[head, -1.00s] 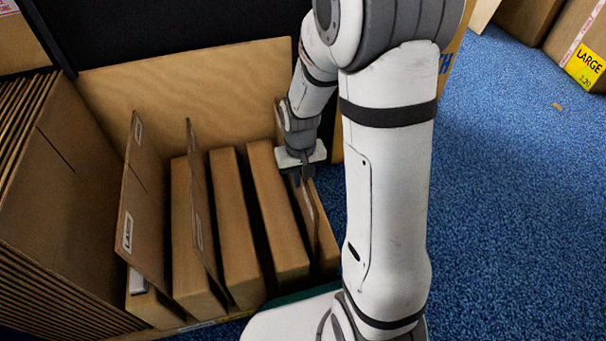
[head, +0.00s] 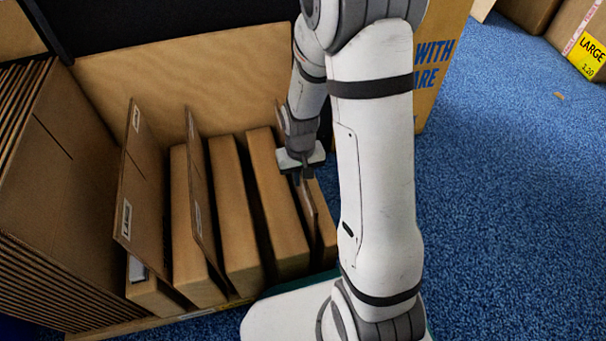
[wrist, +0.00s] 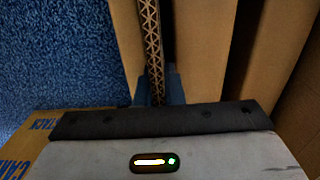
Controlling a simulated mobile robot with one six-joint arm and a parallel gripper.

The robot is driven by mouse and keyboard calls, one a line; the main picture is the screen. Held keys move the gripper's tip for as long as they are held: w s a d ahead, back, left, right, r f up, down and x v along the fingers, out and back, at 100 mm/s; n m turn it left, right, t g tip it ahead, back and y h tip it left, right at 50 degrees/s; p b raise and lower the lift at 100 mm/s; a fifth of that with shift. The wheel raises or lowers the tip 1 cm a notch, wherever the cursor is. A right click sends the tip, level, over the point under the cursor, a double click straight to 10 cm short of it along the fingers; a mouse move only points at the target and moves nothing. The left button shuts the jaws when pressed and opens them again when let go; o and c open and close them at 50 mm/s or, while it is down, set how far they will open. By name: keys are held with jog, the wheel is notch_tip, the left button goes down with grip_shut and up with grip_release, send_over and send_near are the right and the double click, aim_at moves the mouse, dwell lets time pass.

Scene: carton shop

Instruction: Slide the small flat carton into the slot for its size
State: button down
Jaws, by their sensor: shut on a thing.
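The small flat carton is a thin brown corrugated sheet (head: 309,207), seen nearly edge-on in the head view. Its wavy edge (wrist: 153,45) shows in the wrist view between my finger tips. My gripper (head: 304,175) is shut on its upper edge and points down. The sheet stands upright among thick brown cartons in the rack, with one thick carton (head: 277,205) on its left and another (head: 326,225) on its right. Its lower part is hidden between them, so I cannot tell how deep it sits or whether it touches the rack floor.
Two tall flat cartons with white labels (head: 127,218) lean among the thick ones at left. A stack of flat sheets (head: 60,190) fills the far left. A printed box (head: 432,75) stands behind my arm.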

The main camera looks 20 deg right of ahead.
jog(key=c, duration=1.5)
grip_release()
jog(key=shift+r+p, duration=2.2)
jog(key=shift+r, duration=1.9)
jog(key=s+r+t+p, duration=0.1)
jog(key=s+r+p, duration=0.3)
jog(key=r+p, duration=0.8)
jog(key=s+r+p, duration=0.5)
jog(key=r+p, duration=0.7)
jog(key=r, duration=1.1)
jog(key=s+r+t+p, duration=0.1)
jog(key=s+r+p, duration=0.4)
jog(key=r+p, duration=0.7)
jog(key=shift+d+r+t, duration=0.15)
jog(key=shift+d+r, duration=0.05)
jog(key=shift+r, duration=1.45)
jog(key=shift+d+r+t, duration=0.15)
jog(key=shift+d+r, duration=0.05)
jog(key=shift+r, duration=1.45)
